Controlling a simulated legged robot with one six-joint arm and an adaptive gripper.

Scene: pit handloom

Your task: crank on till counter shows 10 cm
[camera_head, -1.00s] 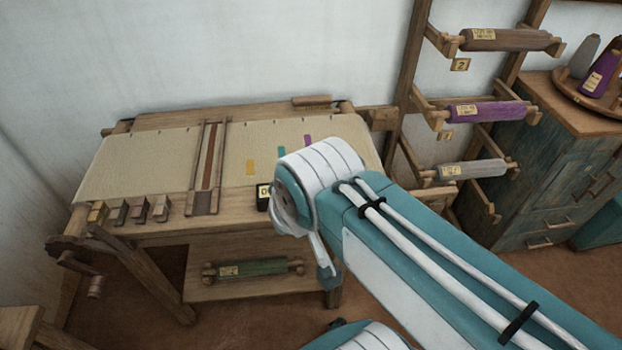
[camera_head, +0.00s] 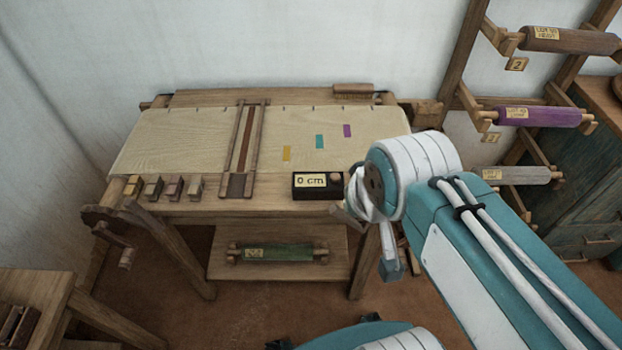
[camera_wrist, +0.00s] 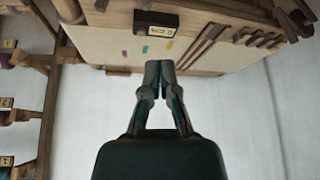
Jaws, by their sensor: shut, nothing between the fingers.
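The counter (camera_head: 318,185) is a dark box on the front edge of the loom table, reading "0 cm". It also shows upside down in the wrist view (camera_wrist: 156,23). The crank (camera_head: 115,235) with its wooden handle hangs at the loom's front left corner. Cream cloth (camera_head: 190,140) with yellow, teal and purple marks lies over the loom top. My gripper (camera_wrist: 160,64) shows in the wrist view with its fingertips together and nothing between them. It is away from the crank. In the head view my arm is at the right, and the fingertips cannot be made out there.
Several small blocks (camera_head: 153,187) sit along the loom's front left edge. A green roll (camera_head: 276,253) lies on the lower shelf. A rack with a purple roll (camera_head: 540,116) stands at the right. A wooden bench (camera_head: 40,300) is at the lower left. Floor before the loom is open.

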